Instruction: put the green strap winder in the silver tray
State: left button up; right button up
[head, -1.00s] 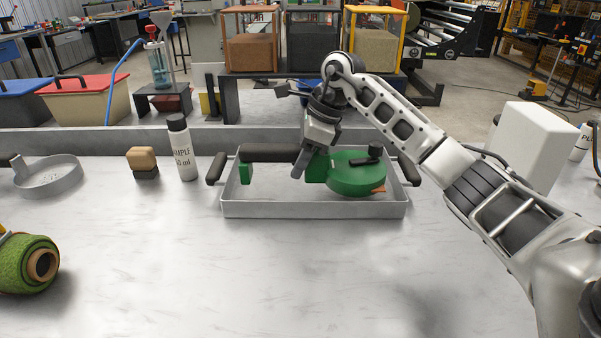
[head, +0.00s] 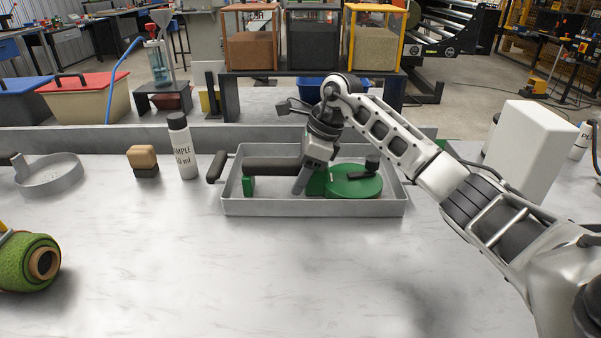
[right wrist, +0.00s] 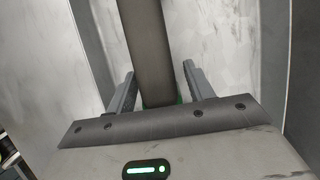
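The green strap winder (head: 355,184) lies inside the silver tray (head: 315,209), its round green drum at the right and its long dark handle (head: 270,167) reaching left to a green end piece. It appears to rest on the tray floor. My right gripper (head: 299,186) is down over the winder between handle and drum. In the right wrist view, the two fingers (right wrist: 159,82) stand apart on either side of the dark handle (right wrist: 148,60), with a gap visible at the right finger. My left gripper is not seen.
A white bottle (head: 181,147) and a tan-topped block (head: 143,161) stand left of the tray. A shallow round pan (head: 50,176) and a green turf roll (head: 28,264) are farther left. A white box (head: 529,148) stands right. The front tabletop is clear.

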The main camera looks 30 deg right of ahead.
jog(key=v, duration=1.2)
jog(key=shift+r, duration=0.1)
